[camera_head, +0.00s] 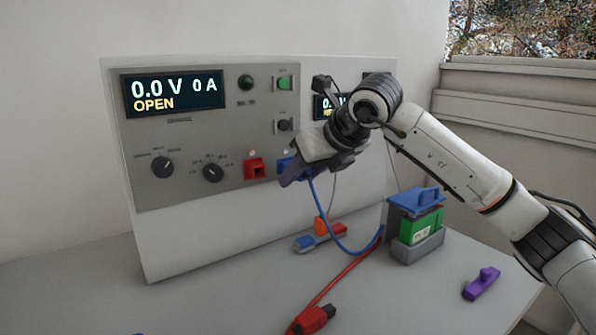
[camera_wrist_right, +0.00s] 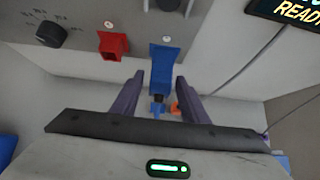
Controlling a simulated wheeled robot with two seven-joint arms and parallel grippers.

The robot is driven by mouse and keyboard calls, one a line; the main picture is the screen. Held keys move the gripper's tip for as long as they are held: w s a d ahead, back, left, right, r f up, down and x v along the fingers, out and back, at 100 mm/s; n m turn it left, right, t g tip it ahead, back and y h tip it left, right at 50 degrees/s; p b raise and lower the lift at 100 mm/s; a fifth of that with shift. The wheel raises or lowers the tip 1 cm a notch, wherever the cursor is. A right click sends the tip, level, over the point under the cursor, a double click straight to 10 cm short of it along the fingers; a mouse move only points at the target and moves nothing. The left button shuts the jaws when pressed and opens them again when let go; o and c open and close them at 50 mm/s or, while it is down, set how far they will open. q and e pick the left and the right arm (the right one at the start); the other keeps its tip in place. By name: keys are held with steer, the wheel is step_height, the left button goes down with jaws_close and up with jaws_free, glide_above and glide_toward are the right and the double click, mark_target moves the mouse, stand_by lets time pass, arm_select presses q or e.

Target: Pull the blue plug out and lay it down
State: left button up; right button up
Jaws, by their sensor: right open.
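The blue plug (camera_head: 284,163) is at the blue socket on the cycler's front panel, right of the red socket (camera_head: 253,168), and is mostly hidden by my right gripper. A blue cable (camera_head: 320,213) hangs from it and curves down toward the battery. My right gripper (camera_head: 290,178) is at the plug, with purple fingers. In the right wrist view the blue plug (camera_wrist_right: 161,68) stands between the two open fingers (camera_wrist_right: 159,78), with a gap visible on each side. I cannot tell where the plug ends and its socket begins. My left gripper is not in view.
A red plug (camera_head: 312,319) with a red cable lies at the table's front. A green battery (camera_head: 420,227) with a blue-handled top stands right of the cycler. A purple piece (camera_head: 482,283) and a blue-orange-red item (camera_head: 320,238) lie on the table. The table's left front is mostly clear.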

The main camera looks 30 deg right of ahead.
steer(key=c, duration=0.8)
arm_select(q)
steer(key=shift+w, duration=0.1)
arm_select(e)
steer(key=shift+o, duration=0.2)
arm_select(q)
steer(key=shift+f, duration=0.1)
arm_select(e)
steer(key=shift+s, duration=0.15)
arm_select(q)
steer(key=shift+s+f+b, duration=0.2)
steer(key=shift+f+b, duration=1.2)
steer(key=shift+b, duration=0.05)
arm_select(e)
steer(key=shift+s+d, duration=0.2)
steer(key=shift+s, duration=1.15)
steer(key=shift+s+d, duration=0.2)
steer(key=shift+s, duration=1.1)
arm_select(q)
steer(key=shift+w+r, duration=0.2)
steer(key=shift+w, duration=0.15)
